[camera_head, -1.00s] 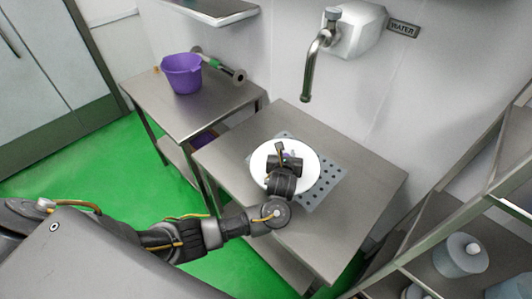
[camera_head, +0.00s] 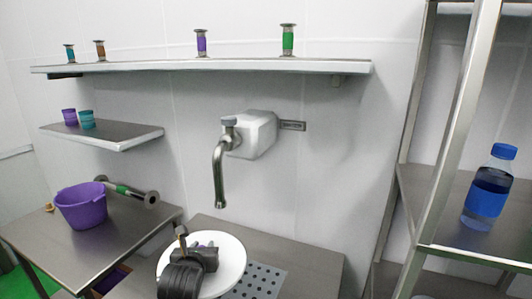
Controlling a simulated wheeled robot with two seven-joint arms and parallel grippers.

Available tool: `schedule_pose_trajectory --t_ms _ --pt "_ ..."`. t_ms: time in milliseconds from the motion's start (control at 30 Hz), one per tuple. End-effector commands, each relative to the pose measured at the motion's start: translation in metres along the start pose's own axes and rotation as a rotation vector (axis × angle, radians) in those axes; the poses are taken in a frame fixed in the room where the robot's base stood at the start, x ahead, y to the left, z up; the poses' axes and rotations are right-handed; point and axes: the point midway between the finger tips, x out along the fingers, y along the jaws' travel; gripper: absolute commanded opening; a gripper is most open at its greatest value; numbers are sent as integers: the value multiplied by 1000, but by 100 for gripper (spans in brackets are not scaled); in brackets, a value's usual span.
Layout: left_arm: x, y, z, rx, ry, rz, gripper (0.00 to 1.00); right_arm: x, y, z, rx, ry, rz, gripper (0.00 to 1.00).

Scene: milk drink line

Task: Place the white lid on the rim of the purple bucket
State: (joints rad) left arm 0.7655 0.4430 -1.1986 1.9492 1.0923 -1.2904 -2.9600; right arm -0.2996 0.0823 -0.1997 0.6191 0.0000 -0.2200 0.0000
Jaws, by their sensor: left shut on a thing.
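The white lid (camera_head: 232,261) is a round disc at the lower middle of the head view, above the steel table with the perforated plate. My left gripper (camera_head: 201,252) is over the lid and shut on it; the fingertips are partly hidden by the gripper body. The purple bucket (camera_head: 82,208) stands upright and open on the left steel table, to the left of the lid and apart from it. My right gripper is not in view.
A steel pipe with a green band (camera_head: 128,190) lies behind the bucket. The water tap (camera_head: 220,175) hangs from the wall above the middle table (camera_head: 315,268). A small shelf (camera_head: 110,137) holds two cups. A rack with a blue bottle (camera_head: 488,190) stands at right.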

Motion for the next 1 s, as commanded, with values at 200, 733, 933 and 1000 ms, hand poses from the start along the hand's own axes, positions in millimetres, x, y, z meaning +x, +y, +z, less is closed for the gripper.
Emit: schedule_pose_trajectory --t_ms 200,733,933,1000 --pt "-14 8 12 14 -5 -20 0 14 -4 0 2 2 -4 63" --pt "-53 26 20 13 0 -51 0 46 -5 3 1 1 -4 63" --pt "-83 43 24 18 -3 -48 0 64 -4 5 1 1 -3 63" --pt "-88 46 26 18 -2 -46 0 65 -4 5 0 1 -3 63"
